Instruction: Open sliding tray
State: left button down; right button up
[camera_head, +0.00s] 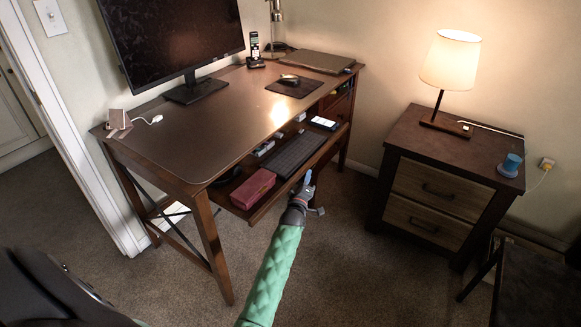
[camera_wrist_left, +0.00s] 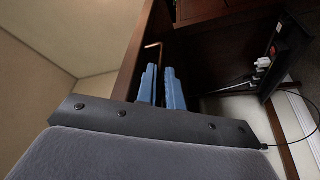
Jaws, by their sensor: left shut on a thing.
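The sliding tray (camera_head: 328,148) is a dark wooden pull-out under the desk. It stands partly out from under the desktop, so its contents show. My left gripper (camera_head: 308,177) is at the tray's front edge, on its outer side. In the left wrist view, its two blue fingers (camera_wrist_left: 162,88) are close together beside the wooden panel (camera_wrist_left: 138,62). A thin copper-coloured handle (camera_wrist_left: 153,46) shows just behind the fingertips. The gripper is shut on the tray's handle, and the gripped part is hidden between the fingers. My right gripper is in neither view.
The tray holds a black keyboard (camera_head: 298,155), a red box (camera_head: 253,189) and a phone (camera_head: 323,123). The desktop (camera_head: 215,125) carries a monitor (camera_head: 175,45). A nightstand (camera_head: 440,185) with a lit lamp (camera_head: 452,62) stands right. Carpet (camera_head: 335,250) is open before the desk.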

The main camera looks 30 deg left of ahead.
pick_arm(q)
jog(key=d+p, duration=0.1)
jog(key=d, duration=0.5)
jog(key=shift+s+d, duration=0.3)
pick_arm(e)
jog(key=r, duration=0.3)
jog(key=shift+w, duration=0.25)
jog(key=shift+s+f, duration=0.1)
pick_arm(q)
jog(key=c, duration=1.8)
grip_release()
